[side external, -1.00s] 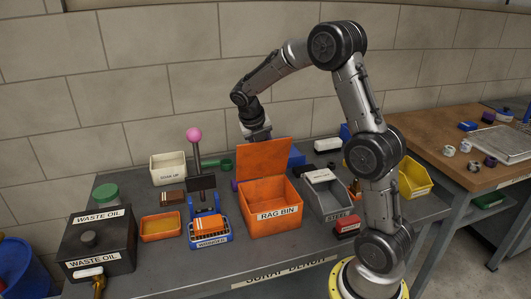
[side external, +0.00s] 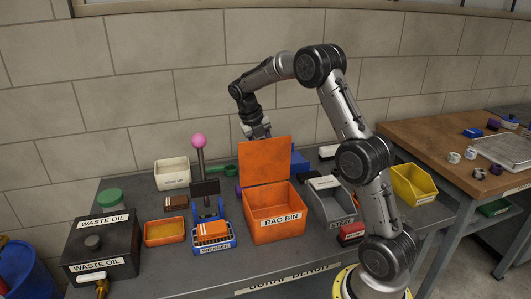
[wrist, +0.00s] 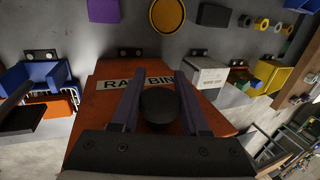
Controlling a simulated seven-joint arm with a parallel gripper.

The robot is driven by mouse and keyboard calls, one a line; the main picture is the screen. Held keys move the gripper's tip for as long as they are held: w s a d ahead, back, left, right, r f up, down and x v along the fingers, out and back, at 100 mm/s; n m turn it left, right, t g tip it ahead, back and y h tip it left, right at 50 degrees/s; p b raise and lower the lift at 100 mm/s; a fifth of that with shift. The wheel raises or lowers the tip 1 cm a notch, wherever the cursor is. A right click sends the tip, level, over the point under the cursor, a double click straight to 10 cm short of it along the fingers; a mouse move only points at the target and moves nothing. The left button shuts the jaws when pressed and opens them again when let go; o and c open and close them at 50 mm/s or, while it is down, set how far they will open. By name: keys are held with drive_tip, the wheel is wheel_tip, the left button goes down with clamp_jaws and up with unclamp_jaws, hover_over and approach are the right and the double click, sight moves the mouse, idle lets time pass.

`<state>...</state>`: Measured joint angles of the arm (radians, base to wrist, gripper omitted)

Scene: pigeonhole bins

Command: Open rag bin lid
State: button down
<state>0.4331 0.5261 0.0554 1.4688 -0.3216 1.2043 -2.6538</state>
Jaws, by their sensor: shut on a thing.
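The rag bin (side external: 274,214) is an orange box with a white label, standing mid-table. Its orange lid (side external: 265,160) is raised, standing up along the bin's back edge, and the bin's mouth is uncovered. My gripper (wrist: 157,100) is at the lid, on its far side in the side view, where the lid hides the fingertips. In the wrist view the two fingers are on either side of a dark round knob (wrist: 157,106), in front of the orange surface. The gripper is shut on this knob.
A blue wringer (side external: 211,232) with a pink-knobbed lever stands left of the bin. A grey bin (side external: 330,205) stands close on its right, with a yellow bin (side external: 412,184) farther right. A waste oil box (side external: 100,248) is at the left. The wall is behind the table.

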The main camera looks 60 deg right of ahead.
drive_tip(key=shift+c, duration=2)
unclamp_jaws()
drive_tip(key=v, duration=1.3)
drive_tip(key=shift+r, duration=0.3)
drive_tip(key=shift+w+a, duration=0.1)
drive_tip(key=shift+a, duration=0.05)
